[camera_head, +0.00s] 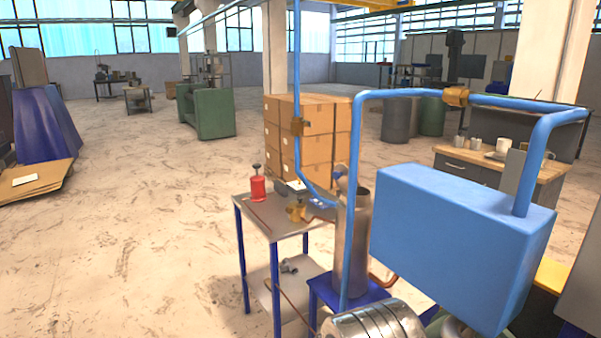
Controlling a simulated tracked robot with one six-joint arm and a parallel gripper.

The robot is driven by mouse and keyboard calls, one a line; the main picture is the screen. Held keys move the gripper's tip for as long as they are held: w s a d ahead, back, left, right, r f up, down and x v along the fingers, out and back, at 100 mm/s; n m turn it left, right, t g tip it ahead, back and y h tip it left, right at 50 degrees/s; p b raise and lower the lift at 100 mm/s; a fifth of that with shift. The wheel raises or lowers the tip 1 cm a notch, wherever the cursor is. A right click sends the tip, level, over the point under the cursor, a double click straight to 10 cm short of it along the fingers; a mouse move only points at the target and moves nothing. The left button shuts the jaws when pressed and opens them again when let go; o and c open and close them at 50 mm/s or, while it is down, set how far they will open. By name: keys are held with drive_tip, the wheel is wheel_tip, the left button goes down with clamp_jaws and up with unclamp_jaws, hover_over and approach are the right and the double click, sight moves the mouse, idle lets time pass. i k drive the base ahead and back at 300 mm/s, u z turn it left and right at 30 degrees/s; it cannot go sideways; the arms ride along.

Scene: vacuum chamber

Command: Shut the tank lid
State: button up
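The tank (352,245) is a tall grey metal cylinder right of the bottom centre, standing on a blue stand (335,291). Its top looks open, with a dark mouth showing. A small rounded piece (341,174) rises at the left of the rim and looks like the lid, tilted up; it is too small to tell its hinge. A blue vertical pipe (349,220) passes in front of the tank and hides part of it. My gripper is not in view.
A metal table (280,222) with a red hand-pump-like can (258,188) and brass fittings stands left of the tank. A large blue box (460,235) with pipes is close on the right. Silver rings (375,322) show below. Cartons (305,135) stand behind.

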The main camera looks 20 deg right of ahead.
sight(341, 172)
drive_tip(key=u, duration=0.3)
drive_tip(key=i, duration=0.7)
drive_tip(key=u, duration=0.6)
drive_tip(key=i, duration=0.75)
drive_tip(key=u, duration=0.25)
